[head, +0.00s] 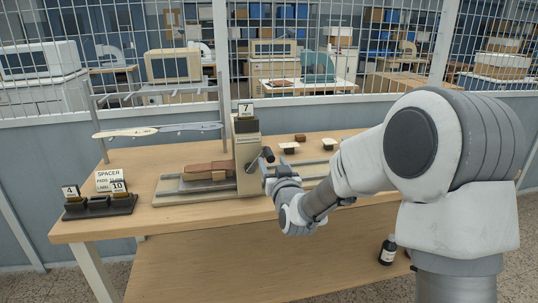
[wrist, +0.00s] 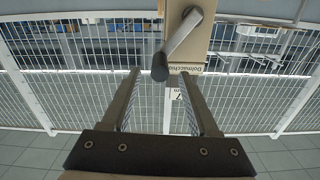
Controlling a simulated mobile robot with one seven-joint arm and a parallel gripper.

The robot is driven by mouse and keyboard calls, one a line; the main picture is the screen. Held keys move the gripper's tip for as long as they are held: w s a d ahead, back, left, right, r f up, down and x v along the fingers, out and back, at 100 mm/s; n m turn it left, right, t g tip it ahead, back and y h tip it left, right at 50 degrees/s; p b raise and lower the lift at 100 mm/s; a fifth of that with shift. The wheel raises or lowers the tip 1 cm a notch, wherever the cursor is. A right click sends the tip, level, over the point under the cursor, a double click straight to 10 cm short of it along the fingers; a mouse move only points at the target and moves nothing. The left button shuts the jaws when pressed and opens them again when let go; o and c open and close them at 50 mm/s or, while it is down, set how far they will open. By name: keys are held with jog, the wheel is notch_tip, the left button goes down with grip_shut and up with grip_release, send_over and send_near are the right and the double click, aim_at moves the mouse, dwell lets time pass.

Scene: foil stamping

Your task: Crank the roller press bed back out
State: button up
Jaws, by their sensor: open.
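The roller press (head: 247,150) stands upright on the wooden bench, with a "7" card on top. Its grey bed (head: 172,187) shows on the left side of the press, with brown blocks (head: 208,171) lying on it. The crank's dark knob (head: 268,154) is on the press's near side. In the wrist view the crank arm (wrist: 184,34) slants down to the knob (wrist: 160,67). My gripper (wrist: 160,75) is open, and the knob appears between its two fingertips with a gap on each side. Whether they touch it is unclear. In the head view my wrist partly hides the gripper.
A rack (head: 158,97) with pale flat tools stands at the back left of the bench (head: 165,221). A dark holder (head: 99,207) with "4" and "10" cards is at front left. Small stamps (head: 288,148) sit right of the press. A bottle (head: 388,250) stands on the lower shelf.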

aim_at(271, 159)
jog(key=shift+x, duration=2.7)
grip_shut()
